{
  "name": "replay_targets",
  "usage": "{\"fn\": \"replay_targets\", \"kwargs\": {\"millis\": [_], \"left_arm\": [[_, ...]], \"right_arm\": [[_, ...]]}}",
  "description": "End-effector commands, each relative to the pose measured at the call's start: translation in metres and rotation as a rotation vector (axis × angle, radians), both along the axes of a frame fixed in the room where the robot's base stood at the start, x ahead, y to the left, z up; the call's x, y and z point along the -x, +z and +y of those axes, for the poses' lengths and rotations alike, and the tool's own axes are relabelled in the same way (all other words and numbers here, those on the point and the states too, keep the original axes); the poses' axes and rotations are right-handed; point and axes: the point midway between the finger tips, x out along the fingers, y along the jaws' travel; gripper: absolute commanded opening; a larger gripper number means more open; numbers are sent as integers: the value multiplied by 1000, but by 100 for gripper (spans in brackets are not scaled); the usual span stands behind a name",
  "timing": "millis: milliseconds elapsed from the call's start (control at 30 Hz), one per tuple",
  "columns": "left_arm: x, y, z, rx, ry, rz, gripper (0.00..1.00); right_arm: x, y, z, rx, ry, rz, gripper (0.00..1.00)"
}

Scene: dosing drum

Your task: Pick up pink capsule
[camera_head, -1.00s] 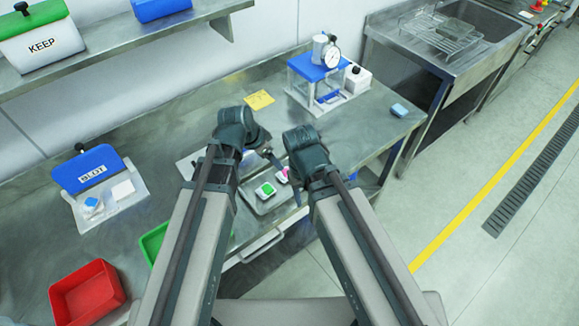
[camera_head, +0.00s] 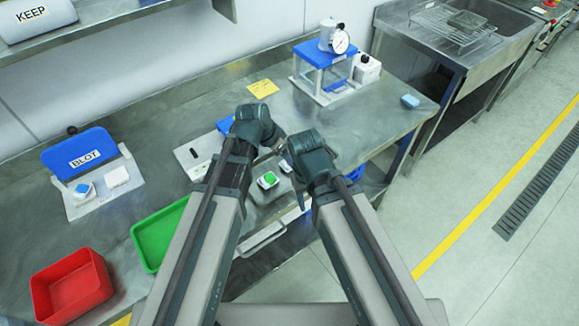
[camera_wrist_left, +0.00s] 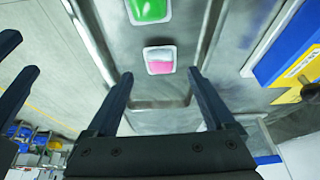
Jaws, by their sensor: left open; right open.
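The pink capsule, a pink-and-white piece in a small pale square holder, lies in a metal tray (camera_wrist_left: 180,117) in the left wrist view (camera_wrist_left: 159,64). The head view shows only a pale bit of it beside my right gripper. A green capsule (camera_head: 268,180) sits next to it in the tray, and it also shows in the left wrist view (camera_wrist_left: 149,8). My left gripper (camera_wrist_left: 160,73) is open and empty, its two fingertips on either side of the pink capsule's near edge and apart from it. My right gripper (camera_head: 291,165) is open above the tray's right side.
A green bin (camera_head: 158,236) and a red bin (camera_head: 72,290) stand at the left. A BLOT station (camera_head: 82,155) is at the back left. A blue-topped balance with a dial (camera_head: 322,52) and a yellow note (camera_head: 263,88) are at the back. Both arms are close together.

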Motion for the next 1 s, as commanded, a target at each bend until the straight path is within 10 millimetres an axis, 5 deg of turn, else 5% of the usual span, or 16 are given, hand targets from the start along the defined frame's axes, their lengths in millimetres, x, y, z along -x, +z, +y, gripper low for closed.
{"fn": "replay_targets", "kwargs": {"millis": [433, 733, 1000], "left_arm": [[-16, -44, -16, 0, 0, 0, 88], [-17, -45, -18, 0, 0, 0, 88], [-17, -45, -18, 0, 0, 0, 42]], "right_arm": [[0, -44, 0, 0, 0, 0, 50], [0, -45, 0, 0, 0, 0, 50], [0, -45, 0, 0, 0, 0, 50]]}}
